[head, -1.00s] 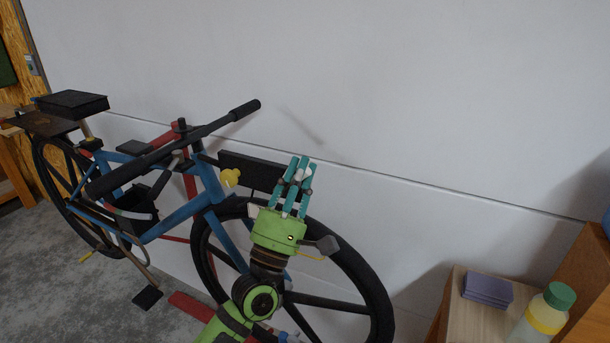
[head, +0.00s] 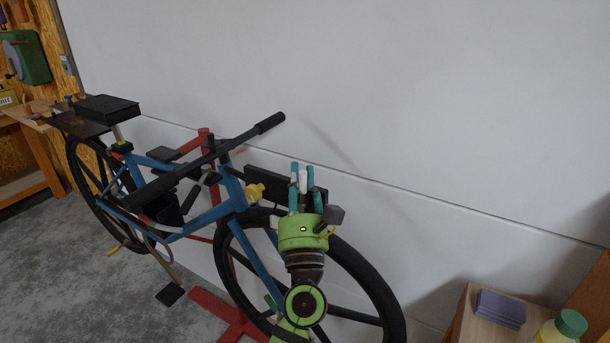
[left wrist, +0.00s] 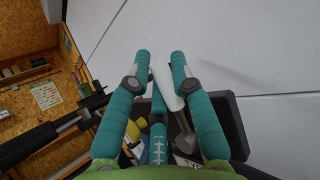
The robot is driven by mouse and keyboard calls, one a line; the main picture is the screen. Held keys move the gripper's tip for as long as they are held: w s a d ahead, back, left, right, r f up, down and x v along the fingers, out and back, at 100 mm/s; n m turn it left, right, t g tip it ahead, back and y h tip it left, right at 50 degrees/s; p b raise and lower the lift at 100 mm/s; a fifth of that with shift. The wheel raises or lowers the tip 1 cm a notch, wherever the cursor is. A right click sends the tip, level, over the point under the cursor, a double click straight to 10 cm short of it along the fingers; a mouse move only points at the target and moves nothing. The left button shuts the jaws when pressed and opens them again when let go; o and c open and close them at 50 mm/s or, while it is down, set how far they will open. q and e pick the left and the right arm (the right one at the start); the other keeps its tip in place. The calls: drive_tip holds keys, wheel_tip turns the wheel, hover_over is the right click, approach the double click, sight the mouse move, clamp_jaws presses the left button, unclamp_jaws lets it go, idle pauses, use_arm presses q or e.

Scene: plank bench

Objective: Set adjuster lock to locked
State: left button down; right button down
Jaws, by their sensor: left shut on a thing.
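A blue bicycle (head: 212,214) stands against the wall with its front wheel (head: 392,296) to the right. My left gripper (head: 305,172), green with teal fingers, is in front of a black box-like part (head: 262,184) above that wheel. The fingers are shut on a small white piece (head: 303,183). In the left wrist view the white piece (left wrist: 166,86) sits between the teal fingertips (left wrist: 160,68), in front of the dark part (left wrist: 232,122). I cannot tell whether this piece is the adjuster lock, or its setting. My right gripper is not in view.
A yellow knob-like part (head: 255,193) is left of the gripper. The black handlebar (head: 240,138) reaches up to the right. A red stand (head: 228,316) is on the floor. Purple blocks (head: 499,308) and a green-capped bottle (head: 571,323) stand at bottom right. The wall is clear.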

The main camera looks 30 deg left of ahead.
use_arm(q)
drive_tip(key=shift+a+r+n+g+y, duration=0.1)
drive_tip(key=shift+a+n+g+y, duration=0.05)
drive_tip(key=shift+n+g+y, duration=0.2)
drive_tip(key=c, duration=1.1)
unclamp_jaws()
drive_tip(key=shift+o, duration=0.2)
drive_tip(key=shift+s+d+f, duration=0.25)
drive_tip(key=shift+f, duration=0.15)
drive_tip(key=v, duration=1.1)
drive_tip(key=shift+s, duration=0.2)
